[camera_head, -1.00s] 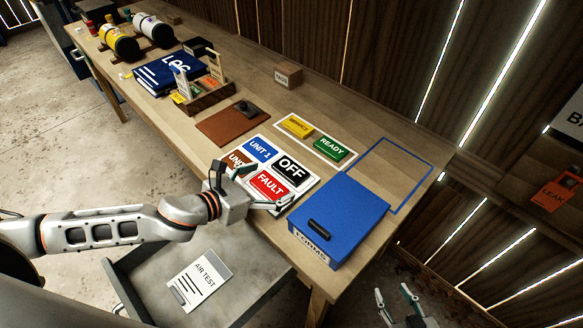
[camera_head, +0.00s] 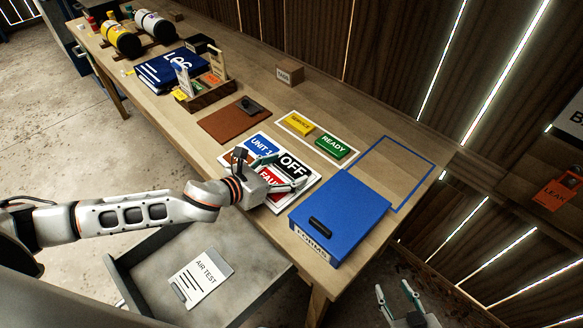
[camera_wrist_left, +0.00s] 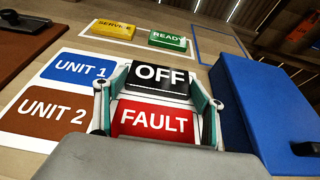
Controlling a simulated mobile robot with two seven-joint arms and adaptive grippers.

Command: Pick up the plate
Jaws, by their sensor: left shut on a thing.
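Four coloured plates sit on a white board (camera_head: 252,193) on the bench: blue UNIT 1 (camera_head: 262,146), brown UNIT 2 (camera_wrist_left: 53,112), black OFF (camera_head: 293,164) and red FAULT (camera_wrist_left: 152,120). My left gripper (camera_head: 285,173) reaches over the FAULT plate. Its fingers (camera_wrist_left: 163,82) are shut on the sides of the black OFF plate (camera_wrist_left: 160,74), which seems still at board level. The arm partly hides UNIT 2 and FAULT in the head view. My right gripper (camera_head: 399,296) is open and empty, low beside the bench.
A blue FORMS box (camera_head: 345,215) stands close to the right of the plates. Behind are yellow SERVICE (camera_head: 300,123) and green READY (camera_head: 331,146) plates and an empty blue outline (camera_head: 398,207). A brown pad (camera_head: 222,124) lies left. An open drawer (camera_head: 255,268) holds an AIR TEST sheet.

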